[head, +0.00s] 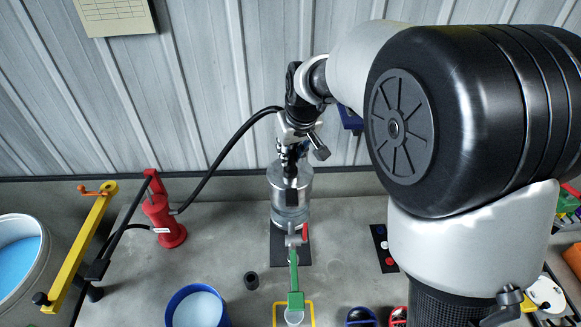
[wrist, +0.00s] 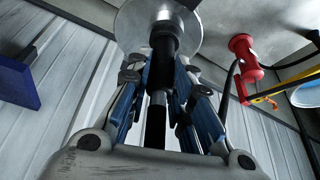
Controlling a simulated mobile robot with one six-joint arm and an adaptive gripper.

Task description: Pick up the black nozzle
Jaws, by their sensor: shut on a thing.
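The black nozzle (wrist: 164,42) is a dark upright piece between the fingers of my gripper (wrist: 164,78) in the wrist view. My gripper is shut on the nozzle. Whether the nozzle touches the column cannot be told.
A red pump (head: 161,218) stands left, with a black hose (head: 215,165) rising towards my wrist. A black button panel (head: 383,248) lies right.

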